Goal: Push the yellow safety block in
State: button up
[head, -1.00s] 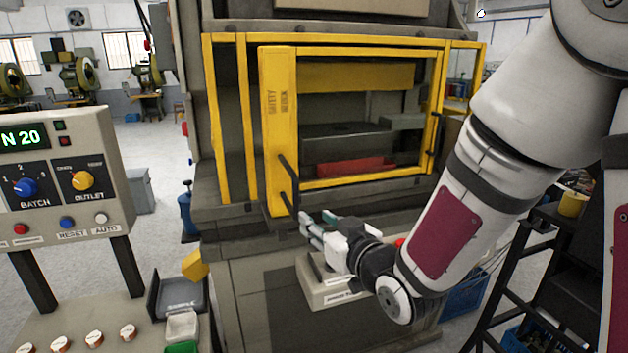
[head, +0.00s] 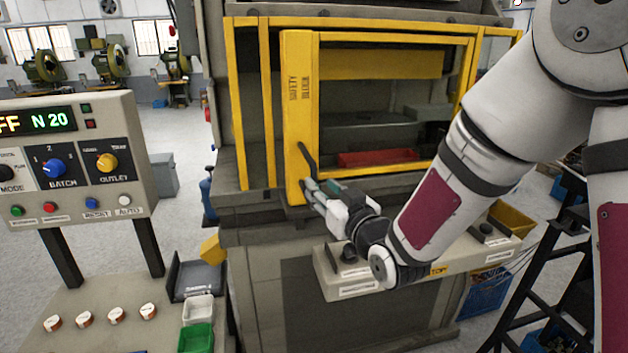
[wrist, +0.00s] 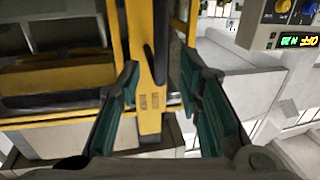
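The yellow safety block (head: 299,110) is an upright lettered bar at the left side of the press's yellow guard frame. A black bar handle (head: 308,160) stands out from its lower part. My gripper (head: 312,190) is beside the lower end of this handle, in front of the block. In the wrist view, my gripper (wrist: 160,74) is open, its green-padded fingers spread to either side of the safety block (wrist: 147,105) and its black handle (wrist: 158,45). Nothing is seen clamped. Whether a finger touches the handle is unclear.
A control box (head: 345,285) with buttons is below my gripper. The control panel (head: 75,160) stands at left, with trays (head: 197,275) near its base. A red object (head: 376,158) lies inside the press. A dark rack (head: 545,260) is at right.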

jog(key=shift+x, duration=2.65)
grip_shut()
